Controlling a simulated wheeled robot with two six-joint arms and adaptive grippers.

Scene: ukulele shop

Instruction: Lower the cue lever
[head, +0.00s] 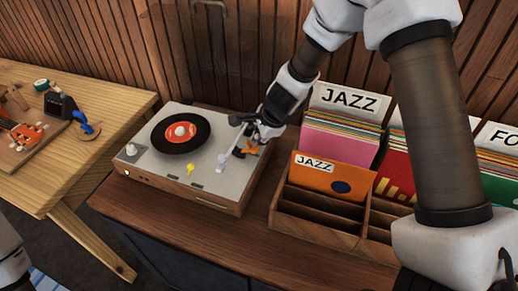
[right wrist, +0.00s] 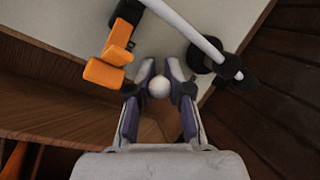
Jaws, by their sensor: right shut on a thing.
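The record player (head: 215,185), grey-topped with wooden sides, has a black record with a red label (head: 181,131). My right gripper (head: 258,137) is at its right back corner. In the right wrist view, its fingertips close around a small white ball (right wrist: 158,87), which looks like the knob of the cue lever; the lever's stem is hidden. An orange bracket-like piece (right wrist: 112,55) is beside the fingers. The white tonearm (right wrist: 188,25) with its black pivot lies beyond them, apart from the record in the head view. My left gripper is out of view.
A wooden crate (head: 318,237) with an orange jazz sleeve (head: 333,180) stands close right of the player, more record bins behind. A workbench (head: 65,165) with a ukulele body and tools is at left. A slatted wall (head: 180,50) rises behind.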

